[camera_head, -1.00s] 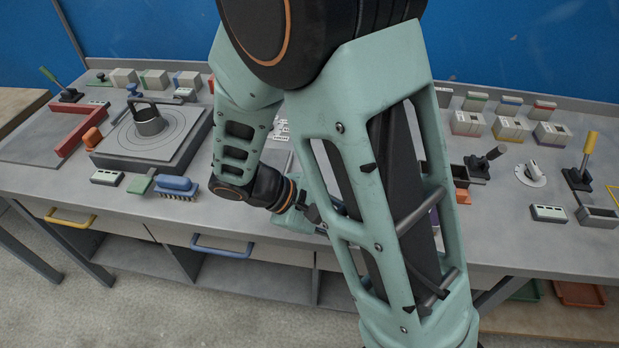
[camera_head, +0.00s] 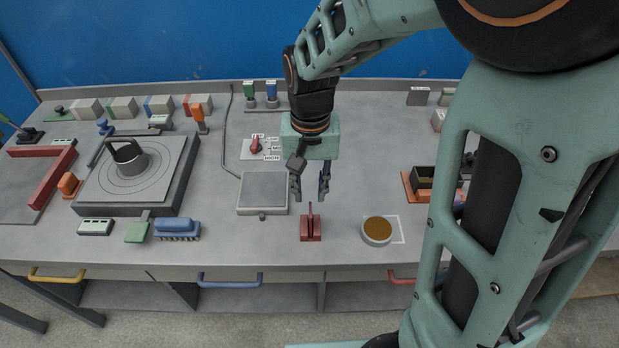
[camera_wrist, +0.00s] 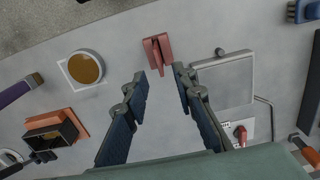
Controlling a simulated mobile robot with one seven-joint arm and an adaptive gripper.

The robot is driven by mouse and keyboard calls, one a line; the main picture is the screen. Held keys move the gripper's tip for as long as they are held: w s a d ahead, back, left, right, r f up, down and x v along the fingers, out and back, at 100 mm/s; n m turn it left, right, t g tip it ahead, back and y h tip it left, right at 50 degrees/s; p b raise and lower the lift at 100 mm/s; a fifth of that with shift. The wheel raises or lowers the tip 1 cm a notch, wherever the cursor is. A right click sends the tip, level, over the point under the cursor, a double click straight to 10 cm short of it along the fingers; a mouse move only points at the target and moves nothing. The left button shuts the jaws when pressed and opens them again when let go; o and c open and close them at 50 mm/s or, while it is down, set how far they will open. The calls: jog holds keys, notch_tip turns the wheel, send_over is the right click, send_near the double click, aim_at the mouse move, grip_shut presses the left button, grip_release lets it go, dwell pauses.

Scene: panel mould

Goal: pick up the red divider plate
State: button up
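The red divider plate (camera_head: 310,220) stands upright on a red base near the front edge of the bench, in the middle of the head view. In the wrist view the red divider plate (camera_wrist: 158,53) shows beyond the fingertips, roughly midway between them. My gripper (camera_head: 310,197) is above and just behind the plate, pointing down. Its two fingers are spread wide with nothing between them; the wrist view also shows my open gripper (camera_wrist: 161,72). The fingers do not appear to touch the plate.
A square grey scale-like plate (camera_head: 263,192) lies left of the divider. A round dish with brown contents (camera_head: 377,230) sits to its right on a white-outlined square. An orange-brown tray with a black box (camera_head: 423,182) is farther right. The bench front edge is close.

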aim_at(311, 220)
notch_tip(311, 220, down, 10)
jog(key=shift+f, duration=0.1)
dwell(0.4)
grip_shut()
